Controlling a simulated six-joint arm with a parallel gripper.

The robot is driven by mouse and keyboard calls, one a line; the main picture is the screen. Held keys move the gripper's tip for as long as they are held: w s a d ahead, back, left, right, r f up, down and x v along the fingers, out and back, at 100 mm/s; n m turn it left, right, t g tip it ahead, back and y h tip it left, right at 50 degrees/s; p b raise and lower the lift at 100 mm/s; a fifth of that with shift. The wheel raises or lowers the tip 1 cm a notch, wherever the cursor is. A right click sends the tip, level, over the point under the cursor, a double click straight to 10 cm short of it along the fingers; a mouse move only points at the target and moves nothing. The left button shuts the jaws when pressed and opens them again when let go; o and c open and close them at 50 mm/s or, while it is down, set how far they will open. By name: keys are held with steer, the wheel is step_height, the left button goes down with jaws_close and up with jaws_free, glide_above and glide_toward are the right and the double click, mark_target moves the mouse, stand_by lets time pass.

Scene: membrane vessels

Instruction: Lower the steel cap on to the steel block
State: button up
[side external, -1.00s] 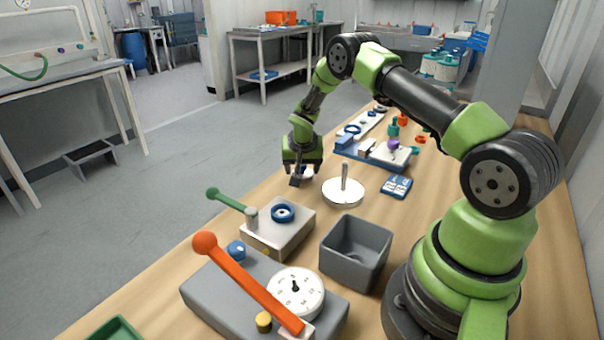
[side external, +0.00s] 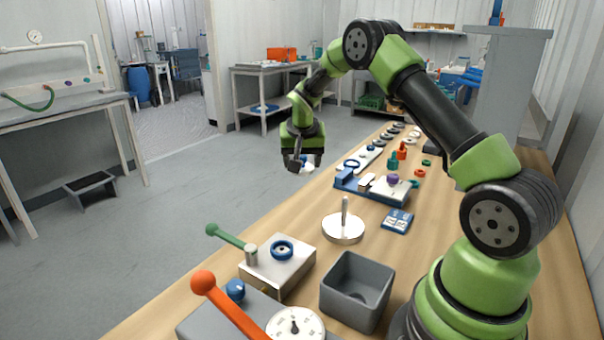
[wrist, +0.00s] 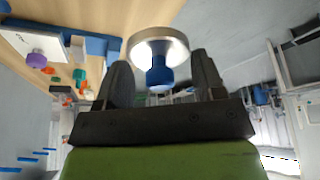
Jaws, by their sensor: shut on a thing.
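The steel cap (wrist: 165,40) is a round, shiny disc with a blue knob. In the wrist view it sits between the fingers of my gripper (wrist: 162,88), which is shut on its blue knob. In the side view my gripper (side external: 303,163) hangs in the air by the bench's left edge, with only a pale bit of the cap showing below it. The steel block (side external: 270,272) sits nearer the camera, apart from the cap. It has a blue ring on top and a green-handled lever at its left.
A pale disc with an upright rod (side external: 344,229) and a grey bin (side external: 357,290) stand right of the block. An orange-handled lever (side external: 225,300) and a dial (side external: 296,326) are in front. A blue fixture (side external: 372,187) with a purple knob lies beyond the disc.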

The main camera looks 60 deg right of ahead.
steer(key=shift+r, duration=1.15)
steer(key=s+a+f+m+g, duration=0.1)
steer(key=s+a+m, duration=0.1)
steer(key=a+m, duration=0.2)
steer(key=s+a+f+m+g, duration=0.1)
steer(key=s+a+m+g, duration=0.1)
steer(key=a+m, duration=0.3)
steer(key=s+a+f+m+g, duration=0.1)
steer(key=s+a+m+g, duration=0.1)
steer(key=a, duration=0.7)
steer(key=shift+s+f+m, duration=0.2)
steer(key=shift+s+m, duration=0.1)
steer(key=shift+m, duration=0.4)
steer(key=shift+s+f+m, duration=0.2)
steer(key=shift+s+m, duration=0.1)
steer(key=shift+m, duration=0.4)
steer(key=shift+f, duration=2.45)
steer(key=o, duration=1.1)
steer(key=shift+a, duration=0.1)
steer(key=shift+r, duration=0.1)
